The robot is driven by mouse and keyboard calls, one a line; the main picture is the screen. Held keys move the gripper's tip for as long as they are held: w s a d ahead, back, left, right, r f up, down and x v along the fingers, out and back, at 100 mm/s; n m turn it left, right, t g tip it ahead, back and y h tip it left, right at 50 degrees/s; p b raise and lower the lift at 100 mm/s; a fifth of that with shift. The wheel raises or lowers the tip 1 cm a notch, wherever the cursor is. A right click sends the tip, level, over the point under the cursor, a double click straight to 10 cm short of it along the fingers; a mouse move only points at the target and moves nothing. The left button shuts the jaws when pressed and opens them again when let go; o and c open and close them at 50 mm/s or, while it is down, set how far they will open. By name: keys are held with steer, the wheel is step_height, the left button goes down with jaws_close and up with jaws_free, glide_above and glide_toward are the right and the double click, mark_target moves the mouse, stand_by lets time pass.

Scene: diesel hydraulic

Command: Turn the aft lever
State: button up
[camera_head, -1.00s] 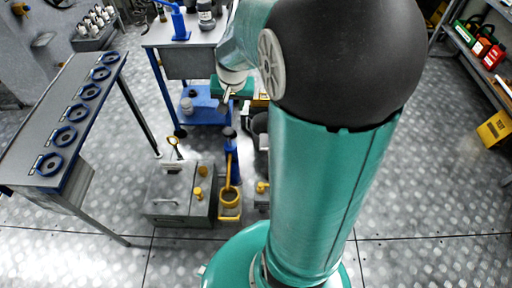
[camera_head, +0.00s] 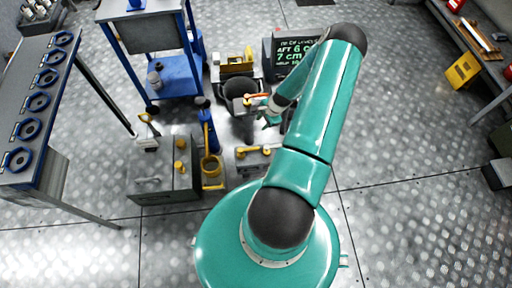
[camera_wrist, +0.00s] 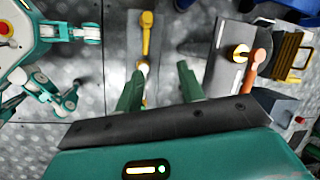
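My gripper (camera_head: 270,118) is open and empty, with two green fingers (camera_wrist: 160,85) apart in the wrist view. A yellow lever (camera_wrist: 146,35) on a narrow grey block shows beyond and between the fingertips; in the head view this yellow lever (camera_head: 253,152) is on the low block nearest my base. An orange lever (camera_wrist: 257,66) with a yellow knob (camera_wrist: 240,53) beside it is on a grey plate to the right; the orange lever (camera_head: 257,97) also shows just beyond my gripper in the head view. I cannot tell which lever is the aft one. No contact is visible.
A dark sign (camera_head: 290,55) with green text including "AFT 6" stands behind.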

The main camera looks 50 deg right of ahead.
steer(key=s+f+m, duration=0.4)
steer(key=f, duration=0.5)
glide_toward(255, 148)
steer(key=shift+t, duration=0.4)
steer(key=x, duration=0.8)
steer(key=shift+s+a+f, duration=0.15)
steer(key=shift+s+f, duration=0.05)
steer(key=shift+f, duration=0.1)
jaws_close()
